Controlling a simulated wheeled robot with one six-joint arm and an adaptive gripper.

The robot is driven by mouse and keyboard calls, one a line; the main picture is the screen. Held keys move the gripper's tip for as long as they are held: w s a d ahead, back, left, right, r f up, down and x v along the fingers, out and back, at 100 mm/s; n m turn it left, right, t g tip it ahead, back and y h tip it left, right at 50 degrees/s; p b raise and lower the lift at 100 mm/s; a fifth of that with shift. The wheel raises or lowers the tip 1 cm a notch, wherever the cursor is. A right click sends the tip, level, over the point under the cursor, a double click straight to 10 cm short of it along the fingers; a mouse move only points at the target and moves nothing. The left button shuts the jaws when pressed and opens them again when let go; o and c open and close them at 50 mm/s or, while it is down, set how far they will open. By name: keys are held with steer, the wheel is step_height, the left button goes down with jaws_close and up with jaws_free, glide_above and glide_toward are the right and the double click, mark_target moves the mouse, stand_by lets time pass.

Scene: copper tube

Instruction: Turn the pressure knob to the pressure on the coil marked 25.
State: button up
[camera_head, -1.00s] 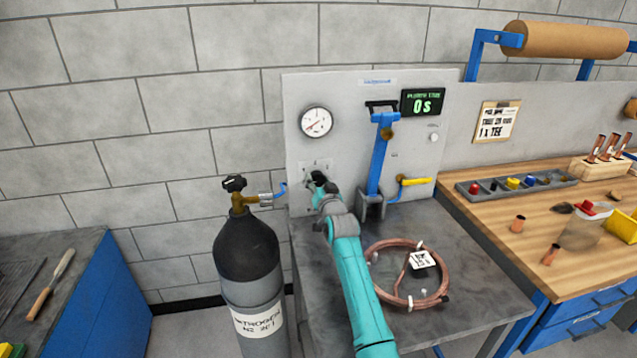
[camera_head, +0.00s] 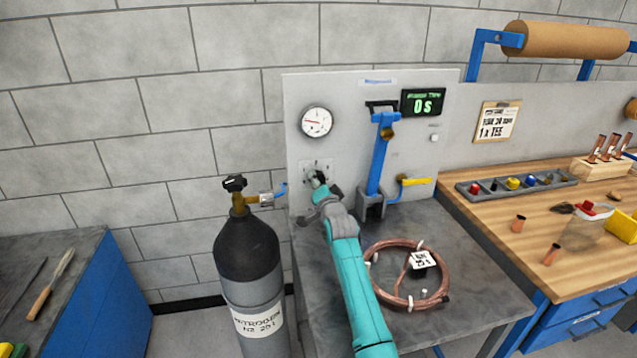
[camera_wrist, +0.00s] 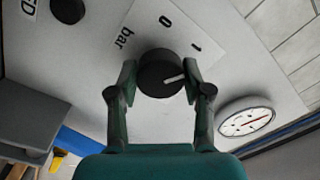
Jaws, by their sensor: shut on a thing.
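The black pressure knob (camera_wrist: 159,74) with a white pointer line sits on the panel between my gripper's fingers in the wrist view. The marks "0", "1" and "bar" show beside it. My gripper (camera_wrist: 160,82) is shut on the knob; it also shows at the panel in the head view (camera_head: 316,184). The round gauge (camera_head: 316,122) has a red needle, also in the wrist view (camera_wrist: 246,122); its numbers are too small to read. The copper coil (camera_head: 408,301) lies on the grey bench with a white tag (camera_head: 422,259), whose writing seems to include 25.
A nitrogen cylinder (camera_head: 248,265) stands left of the grey bench. A blue clamp stand (camera_head: 380,155) and yellow-handled valve (camera_head: 414,182) are right of my gripper. A green display (camera_head: 423,102) reads 0 S. Another black knob (camera_wrist: 68,10) shows in the wrist view.

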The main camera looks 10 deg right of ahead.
stand_by(0.3)
steer(key=o, duration=1.2)
steer(key=shift+c, duration=0.2)
steer(key=s, duration=1.2)
steer(key=shift+d+f, duration=0.15)
steer(key=shift+f, duration=0.05)
